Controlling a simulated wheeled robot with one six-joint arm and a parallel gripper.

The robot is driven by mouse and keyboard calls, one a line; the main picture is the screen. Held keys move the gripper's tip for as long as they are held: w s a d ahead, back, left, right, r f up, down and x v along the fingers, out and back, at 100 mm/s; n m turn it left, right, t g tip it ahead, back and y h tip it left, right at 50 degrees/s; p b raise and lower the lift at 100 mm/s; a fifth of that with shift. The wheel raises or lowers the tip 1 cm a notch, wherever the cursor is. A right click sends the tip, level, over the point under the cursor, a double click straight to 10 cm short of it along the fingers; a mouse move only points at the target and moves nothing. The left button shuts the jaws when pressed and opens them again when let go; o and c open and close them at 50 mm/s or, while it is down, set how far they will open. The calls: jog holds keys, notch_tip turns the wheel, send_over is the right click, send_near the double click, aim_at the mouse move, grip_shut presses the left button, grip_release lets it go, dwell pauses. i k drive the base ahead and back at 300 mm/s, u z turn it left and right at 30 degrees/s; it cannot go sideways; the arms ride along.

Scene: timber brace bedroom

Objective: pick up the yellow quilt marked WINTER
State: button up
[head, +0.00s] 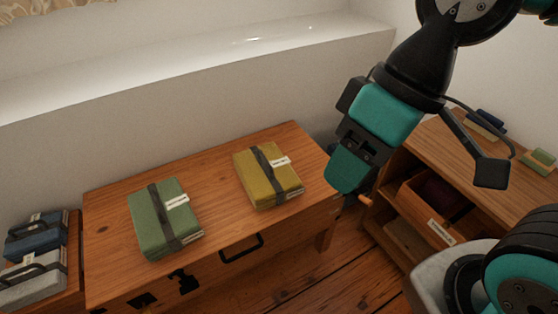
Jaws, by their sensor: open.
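A folded yellow quilt (254,188) lies on the right part of a wooden chest top (215,190) in the head view. A dark strap runs over it, and white tags sit on its top and front edge. The writing on the tags is too small to read. My gripper (348,180) hangs to the right of the quilt, beyond the chest's right end in the picture, apart from the quilt. It is open and holds nothing that I can see. The gap between its fingers is mostly hidden.
A folded green quilt (150,222) with a dark strap lies left on the chest. Blue (35,235) and grey (35,284) bundles lie at the far left. A wooden shelf unit (470,160) with a bin (424,212) stands at right. Bare wood separates the two quilts.

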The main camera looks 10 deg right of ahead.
aim_at(267, 178)
jog(key=u, duration=0.2)
jog(key=k, duration=0.55)
jog(key=u, duration=0.6)
jog(key=k, duration=0.7)
jog(key=z, duration=0.5)
jog(key=i, duration=0.55)
jog(key=z, duration=0.5)
jog(key=i, duration=1.2)
jog(key=u, duration=0.7)
